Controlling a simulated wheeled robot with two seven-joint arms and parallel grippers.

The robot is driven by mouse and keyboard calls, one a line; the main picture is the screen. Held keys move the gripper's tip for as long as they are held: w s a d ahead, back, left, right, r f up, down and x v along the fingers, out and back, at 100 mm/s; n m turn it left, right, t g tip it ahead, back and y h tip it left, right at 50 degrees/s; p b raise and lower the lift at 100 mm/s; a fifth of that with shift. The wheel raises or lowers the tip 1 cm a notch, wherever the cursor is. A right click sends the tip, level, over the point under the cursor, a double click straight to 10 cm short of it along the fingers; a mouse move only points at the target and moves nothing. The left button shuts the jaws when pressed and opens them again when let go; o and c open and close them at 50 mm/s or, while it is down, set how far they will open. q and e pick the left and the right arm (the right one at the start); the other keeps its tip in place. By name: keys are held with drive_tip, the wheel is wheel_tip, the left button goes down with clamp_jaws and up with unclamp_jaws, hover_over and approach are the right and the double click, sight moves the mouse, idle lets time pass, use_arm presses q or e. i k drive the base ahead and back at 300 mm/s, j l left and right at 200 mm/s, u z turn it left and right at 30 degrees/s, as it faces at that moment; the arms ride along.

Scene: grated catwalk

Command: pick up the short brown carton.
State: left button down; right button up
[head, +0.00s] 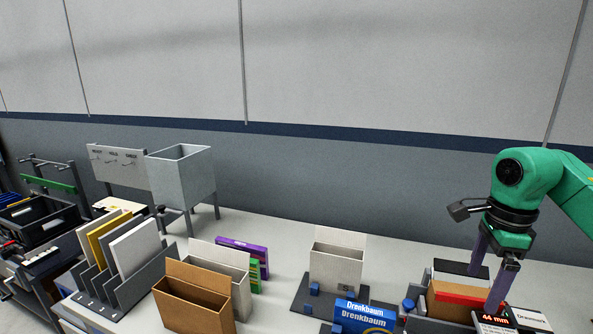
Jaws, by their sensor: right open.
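A brown open-topped carton (195,305) stands at the front left of the pale table, its back flap raised. Its lower part is cut off by the picture's bottom edge. My right gripper (489,276) hangs from the green arm at the far right. Its two purple fingers are apart, pointing down over a dark stand with a brown box (447,308) and a red item by the fingers. Whether the fingers touch anything there I cannot tell. My right gripper is far to the right of the open brown carton. My left gripper is not in view.
A pale open carton (222,272) stands right behind the brown one, and another (336,268) stands mid-table. A grey rack (125,285) with upright panels is on the left, a grey hopper (182,177) behind. A blue Drenkbaum box (364,316) is at front.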

sight(460, 314)
drive_tip(key=k+j, duration=0.85)
drive_tip(key=j, duration=0.15)
